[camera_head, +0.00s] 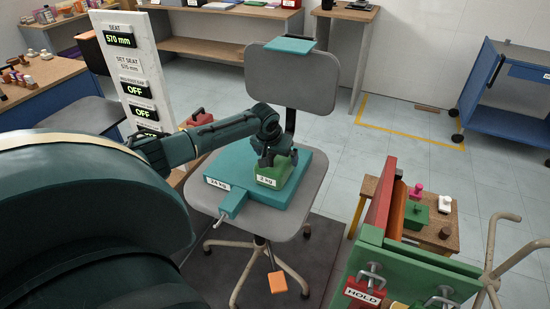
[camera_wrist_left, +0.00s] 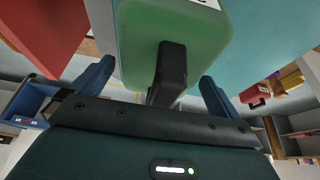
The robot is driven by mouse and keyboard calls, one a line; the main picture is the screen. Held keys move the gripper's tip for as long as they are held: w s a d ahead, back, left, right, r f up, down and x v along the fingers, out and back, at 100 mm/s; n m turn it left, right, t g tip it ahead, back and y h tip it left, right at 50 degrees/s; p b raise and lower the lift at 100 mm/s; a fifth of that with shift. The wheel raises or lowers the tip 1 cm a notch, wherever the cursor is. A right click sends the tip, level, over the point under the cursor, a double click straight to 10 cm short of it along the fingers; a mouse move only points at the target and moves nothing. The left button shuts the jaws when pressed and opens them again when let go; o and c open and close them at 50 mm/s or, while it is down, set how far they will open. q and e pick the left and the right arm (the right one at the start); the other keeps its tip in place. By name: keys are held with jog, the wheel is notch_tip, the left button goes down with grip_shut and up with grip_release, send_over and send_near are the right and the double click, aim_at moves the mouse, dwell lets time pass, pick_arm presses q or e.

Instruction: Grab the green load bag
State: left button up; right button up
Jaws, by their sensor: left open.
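The green load bag (camera_head: 270,180), with a white label that seems to read 2 kg, sits on a teal block (camera_head: 222,175) on the grey chair seat (camera_head: 204,197). My left gripper (camera_head: 271,158) is over the top of the bag. In the left wrist view, the green bag (camera_wrist_left: 200,35) has a dark upright handle (camera_wrist_left: 170,75). The two blue fingers of my left gripper (camera_wrist_left: 155,85) are spread on either side of this handle, with gaps to it. My right gripper is not in view.
The chair back (camera_head: 291,78) carries a teal pad (camera_head: 290,45) on top. A white display panel (camera_head: 133,75) stands at left. A red and green HOLD fixture (camera_head: 400,275) is at front right, near a small wooden table (camera_head: 440,235). A blue cart (camera_head: 505,105) stands at the right.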

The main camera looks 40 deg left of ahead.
pick_arm(q)
jog(key=shift+c, duration=0.4)
jog(key=c, duration=1.7)
jog(key=shift+w+a+r, duration=0.1)
jog(key=shift+w+r, duration=0.1)
jog(key=shift+r, duration=0.1)
jog(key=shift+c, duration=0.5)
jog(key=shift+r, duration=0.1)
